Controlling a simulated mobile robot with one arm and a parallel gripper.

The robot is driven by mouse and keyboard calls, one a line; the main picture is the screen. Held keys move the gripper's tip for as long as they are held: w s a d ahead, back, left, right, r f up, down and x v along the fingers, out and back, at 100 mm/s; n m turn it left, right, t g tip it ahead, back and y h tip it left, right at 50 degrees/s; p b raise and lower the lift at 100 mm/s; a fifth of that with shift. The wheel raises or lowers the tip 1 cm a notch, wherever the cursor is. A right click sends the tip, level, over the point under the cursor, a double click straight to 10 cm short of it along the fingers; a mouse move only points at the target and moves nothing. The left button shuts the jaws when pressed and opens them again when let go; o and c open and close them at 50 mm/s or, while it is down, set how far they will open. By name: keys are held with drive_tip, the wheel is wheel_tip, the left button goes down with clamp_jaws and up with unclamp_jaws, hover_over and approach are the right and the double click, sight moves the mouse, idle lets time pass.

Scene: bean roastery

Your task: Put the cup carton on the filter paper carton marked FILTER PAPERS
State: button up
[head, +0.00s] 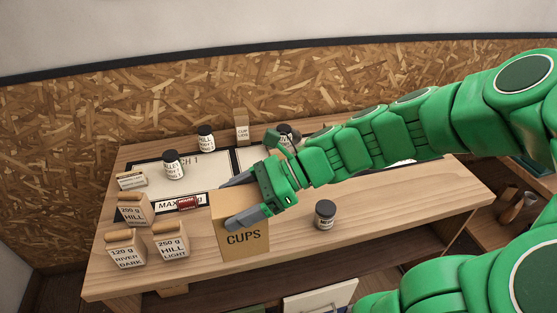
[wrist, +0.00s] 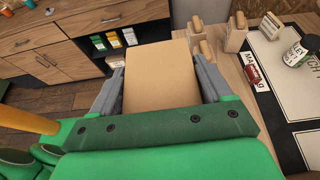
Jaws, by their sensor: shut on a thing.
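The cup carton (head: 243,239), a brown box marked CUPS, is at the front edge of the wooden table. My gripper (head: 243,199) is shut on it, with one grey finger on each side near its top. In the wrist view the carton's plain top (wrist: 160,75) lies between the two fingers (wrist: 158,82). I cannot tell whether its bottom touches the table. No carton with a readable FILTER PAPERS mark shows in either view.
Several labelled bags, such as 250 g HILL LIGHT (head: 170,241), stand left of the carton. A dark-lidded jar (head: 325,214) stands to its right. Behind are a red item (head: 187,203), jars (head: 173,165) and a CUP LIDS carton (head: 242,127). A drawer cabinet (wrist: 50,50) shows beyond.

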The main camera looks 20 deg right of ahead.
drive_tip(key=w+d+r+m+t+h, duration=0.3)
drive_tip(key=w+d+r+m+t, duration=0.15)
drive_tip(key=w+d, duration=0.5)
drive_tip(key=w+d+r+m+t+h, duration=0.2)
drive_tip(key=w+d+r+m+t, duration=0.4)
drive_tip(key=d, duration=0.7)
drive_tip(key=w+d+r+m+t+h, duration=0.2)
drive_tip(key=w+d+m+h, duration=0.1)
drive_tip(key=w+d, duration=0.7)
drive_tip(key=w+d+f, duration=0.5)
drive_tip(key=w+f, duration=0.7)
drive_tip(key=shift+d+f, duration=0.15)
drive_tip(key=shift+f, duration=0.35)
